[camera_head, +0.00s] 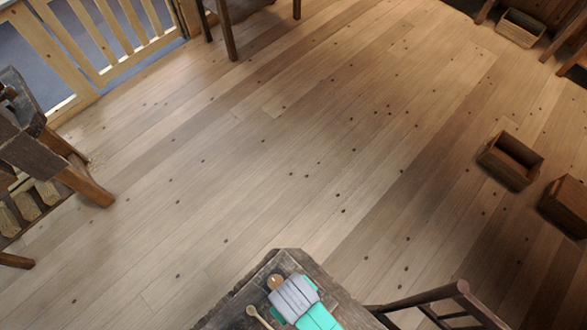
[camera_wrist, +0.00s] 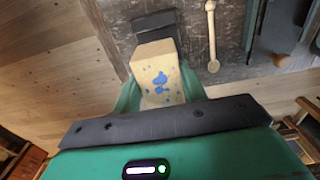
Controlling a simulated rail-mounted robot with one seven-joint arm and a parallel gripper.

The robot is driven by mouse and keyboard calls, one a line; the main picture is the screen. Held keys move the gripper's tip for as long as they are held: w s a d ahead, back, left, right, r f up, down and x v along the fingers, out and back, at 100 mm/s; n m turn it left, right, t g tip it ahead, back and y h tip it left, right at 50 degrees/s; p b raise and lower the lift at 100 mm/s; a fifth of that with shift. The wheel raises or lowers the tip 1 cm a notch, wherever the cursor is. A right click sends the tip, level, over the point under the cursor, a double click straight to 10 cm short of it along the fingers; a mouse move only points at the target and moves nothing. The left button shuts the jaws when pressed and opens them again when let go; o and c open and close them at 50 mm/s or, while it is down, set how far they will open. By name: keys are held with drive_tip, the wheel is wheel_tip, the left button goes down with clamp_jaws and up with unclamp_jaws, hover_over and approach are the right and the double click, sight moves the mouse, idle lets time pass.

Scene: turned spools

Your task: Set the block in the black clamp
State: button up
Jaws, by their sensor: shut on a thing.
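A cream block (camera_wrist: 158,80) with blue paint splotches shows in the middle of the wrist view. My gripper (camera_wrist: 160,90) is shut on it, with a green finger on each side. The black clamp (camera_wrist: 154,24) is a dark shape just beyond the far end of the block. I cannot tell whether block and clamp touch. In the head view my teal and grey gripper (camera_head: 303,300) is over the worktable (camera_head: 247,293) at the bottom edge. It hides the block and the clamp there.
A wooden spoon-like tool (camera_wrist: 211,38) lies on the table right of the clamp. A round brown knob (camera_wrist: 282,60) is farther right. In the head view a dark chair (camera_head: 465,300) stands close right of the table. Wooden boxes (camera_head: 510,160) sit on the floor; the middle floor is clear.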

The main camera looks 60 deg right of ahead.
wheel_tip(320, 180, down, 8)
drive_tip(key=shift+r+b, duration=0.1)
drive_tip(key=shift+b, duration=0.4)
drive_tip(key=o, duration=1)
wheel_tip(320, 180, up, 12)
drive_tip(key=shift+p, duration=1)
